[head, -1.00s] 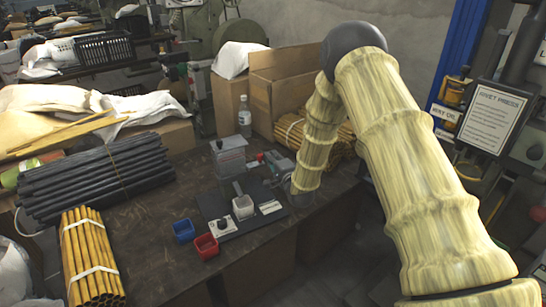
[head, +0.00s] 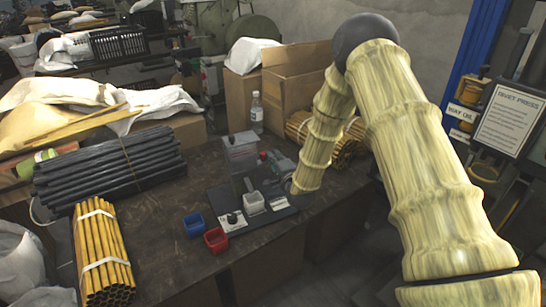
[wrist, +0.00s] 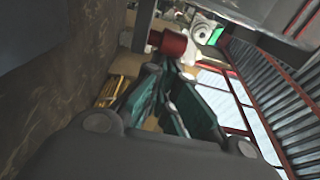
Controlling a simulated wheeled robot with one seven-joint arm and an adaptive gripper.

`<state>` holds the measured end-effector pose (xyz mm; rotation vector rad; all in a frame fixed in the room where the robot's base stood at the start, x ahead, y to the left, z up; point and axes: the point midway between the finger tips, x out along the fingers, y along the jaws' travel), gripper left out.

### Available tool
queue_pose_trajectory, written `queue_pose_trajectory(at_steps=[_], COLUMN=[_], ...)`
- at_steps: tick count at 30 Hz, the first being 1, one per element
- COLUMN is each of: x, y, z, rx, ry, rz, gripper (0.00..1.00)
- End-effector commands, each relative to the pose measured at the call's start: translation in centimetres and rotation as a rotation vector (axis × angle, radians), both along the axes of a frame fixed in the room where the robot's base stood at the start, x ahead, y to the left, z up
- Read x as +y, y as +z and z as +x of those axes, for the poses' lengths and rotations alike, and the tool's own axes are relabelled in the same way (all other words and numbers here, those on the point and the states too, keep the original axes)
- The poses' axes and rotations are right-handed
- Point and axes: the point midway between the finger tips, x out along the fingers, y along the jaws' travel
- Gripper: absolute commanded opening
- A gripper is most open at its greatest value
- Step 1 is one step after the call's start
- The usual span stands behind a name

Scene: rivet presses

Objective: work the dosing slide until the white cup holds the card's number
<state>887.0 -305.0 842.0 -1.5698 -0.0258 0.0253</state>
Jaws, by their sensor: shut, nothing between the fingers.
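The white cup (head: 254,203) stands upright on a dark base plate (head: 225,205) in the head view; its contents are too small to tell. A grey, clear-sided box (head: 240,152), seemingly the doser, stands behind it. A small white card (head: 279,203) lies right of the cup; its number is unreadable. My gripper (head: 272,168) is low behind the cup, beside the box, partly hidden by my arm. A small red part (head: 263,156) is near its tips. In the wrist view my gripper (wrist: 166,85) is shut and empty, its fingertips close to a red knob (wrist: 173,44); contact is unclear.
A blue bin (head: 194,224) and a red bin (head: 216,240) stand at the table's front. Yellow rods (head: 103,255) and black rods (head: 110,170) lie left. A bottle (head: 257,114) and a cardboard box (head: 298,75) are behind. Bare tabletop lies between rods and bins.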

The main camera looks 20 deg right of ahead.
Motion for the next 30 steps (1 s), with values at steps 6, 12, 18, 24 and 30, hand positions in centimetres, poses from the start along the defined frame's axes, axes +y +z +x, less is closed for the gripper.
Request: queue_pose_trajectory(at_steps=[6, 12, 18, 24, 30], x=[-0.7, -2.7, -3.1, -3.2, -3.4], y=[-0.1, -0.2, -0.2, -0.2, -0.2], z=[0.4, 1.1, -0.3, -3.0, -6.2], rx=[0.0, 0.0, 0.002, 0.001, 0.001], ry=[0.005, 0.005, 0.009, 0.008, 0.008], rz=[0.002, 0.003, 0.003, 0.003, 0.004], gripper=[0.0, 0.0, 0.0, 0.0, 0.0])
